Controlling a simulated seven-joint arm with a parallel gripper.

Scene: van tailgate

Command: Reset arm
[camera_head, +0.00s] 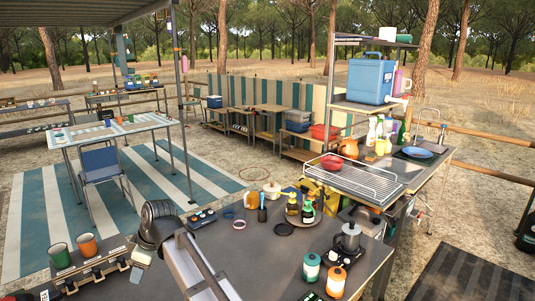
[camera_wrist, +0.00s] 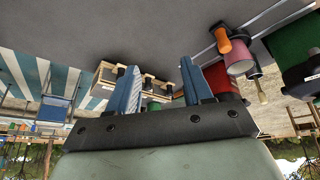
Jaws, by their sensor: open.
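My arm (camera_head: 190,262) reaches up over the near edge of the dark grey tabletop (camera_head: 255,262) in the head view. My gripper (camera_wrist: 160,70) shows in the wrist view with its two blue fingers apart and nothing between them. The wrist view is upside down, with trees and ground along its bottom edge. Beyond the fingers is a wooden rack (camera_wrist: 108,77) with dark items in it. I cannot tell from the pictures how far the fingers are from it.
Sauce bottles (camera_head: 308,212), a pot (camera_head: 347,238) and two canisters (camera_head: 311,268) stand on the tabletop's right part. A wire rack (camera_head: 355,181) stands behind them. The tabletop's middle is mostly clear.

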